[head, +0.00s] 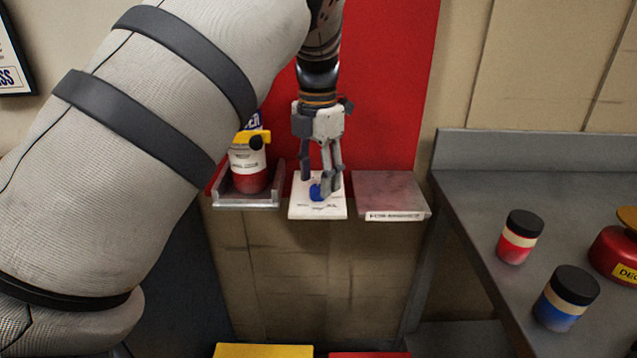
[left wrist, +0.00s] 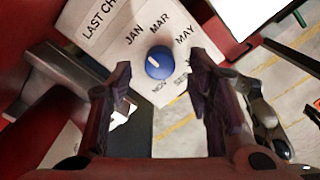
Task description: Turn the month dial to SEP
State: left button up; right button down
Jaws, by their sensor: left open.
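The month dial is a round blue knob (head: 315,192) on a white plate (head: 304,209) low on the red panel. In the left wrist view the dial (left wrist: 159,63) shows a short white pointer mark on its upper left part, roughly toward JAN. My right gripper is not in view.
A red jar with a white label (head: 249,170) stands on a tray (head: 246,203) left of the plate. A bare grey shelf (head: 390,190) is to the right. A grey counter (head: 470,190) at right holds a red jar (head: 519,237) and a blue jar (head: 566,298).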

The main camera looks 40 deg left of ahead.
pick_arm(q)
notch_tip(320, 180, down, 2)
jog(key=shift+f, duration=0.1)
grip_shut()
dwell(0.4)
